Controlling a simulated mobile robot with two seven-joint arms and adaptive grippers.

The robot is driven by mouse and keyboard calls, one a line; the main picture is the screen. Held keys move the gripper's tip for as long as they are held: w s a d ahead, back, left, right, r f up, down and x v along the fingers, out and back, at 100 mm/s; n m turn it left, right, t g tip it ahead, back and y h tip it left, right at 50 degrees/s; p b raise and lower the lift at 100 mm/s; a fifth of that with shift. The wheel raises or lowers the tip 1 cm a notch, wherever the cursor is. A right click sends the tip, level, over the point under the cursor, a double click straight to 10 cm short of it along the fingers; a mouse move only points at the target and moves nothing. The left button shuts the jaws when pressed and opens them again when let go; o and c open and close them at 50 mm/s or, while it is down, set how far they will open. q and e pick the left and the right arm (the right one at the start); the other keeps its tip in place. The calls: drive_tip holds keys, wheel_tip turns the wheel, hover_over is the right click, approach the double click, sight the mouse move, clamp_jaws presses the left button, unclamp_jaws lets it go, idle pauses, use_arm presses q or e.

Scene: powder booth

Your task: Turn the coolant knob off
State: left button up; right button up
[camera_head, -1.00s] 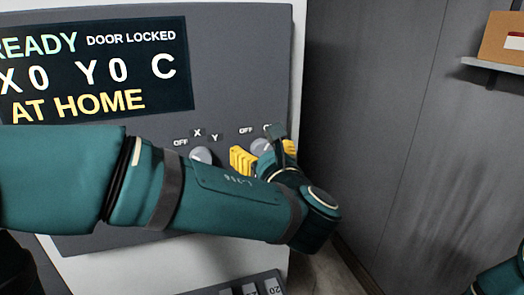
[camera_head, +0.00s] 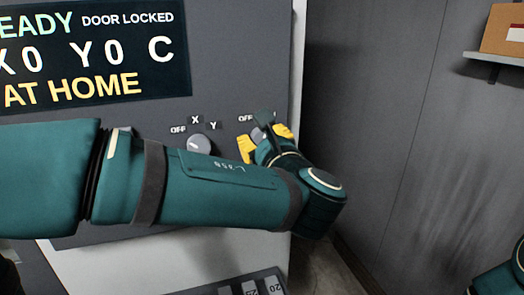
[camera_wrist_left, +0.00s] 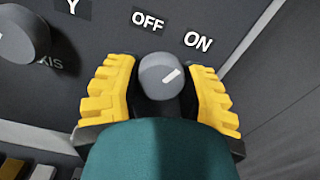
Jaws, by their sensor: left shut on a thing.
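A grey round knob (camera_wrist_left: 160,76) with OFF and ON labels sits on the dark panel. Its white pointer mark slants up and right, towards ON. In the head view the knob (camera_head: 257,134) is partly hidden by my wrist. My left gripper (camera_head: 264,139) is at the knob, one yellow finger on each side. In the left wrist view the gripper (camera_wrist_left: 160,84) is shut on the knob. Any name label below the knob is hidden. My right gripper is out of view; only part of my right arm shows at the lower right.
An axis knob (camera_head: 199,144) with OFF, X and Y labels is left of the gripper, close to my forearm. A display (camera_head: 90,55) reads door locked and at home. Numbered keys (camera_head: 250,288) are below. A shelf (camera_head: 497,57) holds a box (camera_head: 507,27) at right.

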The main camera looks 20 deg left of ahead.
use_arm(q)
drive_tip(key=n+b, duration=0.6)
drive_tip(key=b, duration=0.1)
drive_tip(key=n+b, duration=0.2)
drive_tip(key=b, duration=0.1)
drive_tip(key=shift+w+d+f+n+b, duration=0.15)
drive_tip(key=shift+f+n+b, duration=0.1)
drive_tip(key=shift+n+b, duration=0.15)
drive_tip(key=shift+r+n+b, duration=0.2)
drive_tip(key=shift+n+b, duration=1)
drive_tip(key=shift+n, duration=0.1)
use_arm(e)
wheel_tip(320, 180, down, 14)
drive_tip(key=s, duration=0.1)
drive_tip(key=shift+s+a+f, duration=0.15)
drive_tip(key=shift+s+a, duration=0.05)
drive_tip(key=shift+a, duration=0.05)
use_arm(q)
drive_tip(key=o, duration=1.2)
drive_tip(key=shift+r, duration=0.1)
drive_tip(key=v, duration=1.2)
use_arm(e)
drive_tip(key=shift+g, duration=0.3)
